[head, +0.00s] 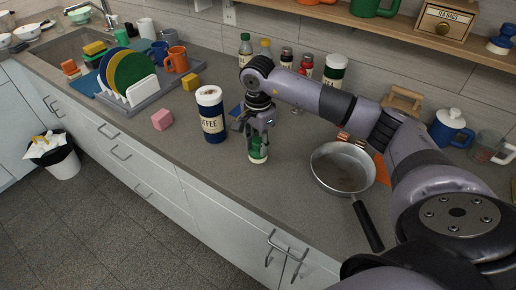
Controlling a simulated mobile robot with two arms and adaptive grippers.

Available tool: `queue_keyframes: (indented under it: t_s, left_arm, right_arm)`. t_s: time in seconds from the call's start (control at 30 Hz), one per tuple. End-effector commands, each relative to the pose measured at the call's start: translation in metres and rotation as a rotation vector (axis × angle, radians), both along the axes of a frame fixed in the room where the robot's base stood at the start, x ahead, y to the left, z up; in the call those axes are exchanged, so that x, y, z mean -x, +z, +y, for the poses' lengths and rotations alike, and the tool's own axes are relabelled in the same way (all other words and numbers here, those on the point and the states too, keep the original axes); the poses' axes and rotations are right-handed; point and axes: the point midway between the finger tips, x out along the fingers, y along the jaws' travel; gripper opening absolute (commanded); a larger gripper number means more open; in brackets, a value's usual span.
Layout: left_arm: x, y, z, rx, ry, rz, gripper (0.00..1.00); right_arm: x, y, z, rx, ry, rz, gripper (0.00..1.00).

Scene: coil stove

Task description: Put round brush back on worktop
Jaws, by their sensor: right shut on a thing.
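My right gripper (257,132) points down over the worktop (215,170), between the coffee canister and the frying pan. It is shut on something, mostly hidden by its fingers. A small green and pale upright thing (257,154) shows at and below the fingertips. I cannot tell for sure whether it is the round brush, or whether its foot touches the worktop. My left gripper is out of view.
A coffee canister (211,114) stands just left of the gripper, a frying pan (343,168) to its right. The front worktop strip is clear.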

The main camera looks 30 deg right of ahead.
Motion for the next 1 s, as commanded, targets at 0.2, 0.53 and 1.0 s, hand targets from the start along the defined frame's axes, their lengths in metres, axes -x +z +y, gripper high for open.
queue_keyframes:
  t_s: [0.2, 0.53, 1.0]
  left_arm:
    - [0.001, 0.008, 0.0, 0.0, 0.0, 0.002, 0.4]
    - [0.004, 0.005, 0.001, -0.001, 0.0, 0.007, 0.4]
    - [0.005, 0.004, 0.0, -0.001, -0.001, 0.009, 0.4]
  right_arm:
    - [0.0, -0.028, 0.0, 0.0, 0.001, 0.002, 0.07]
    - [0.0, -0.032, 0.0, 0.0, 0.0, 0.0, 0.07]
    - [0.0, -0.033, 0.0, 0.0, 0.0, 0.001, 0.49]
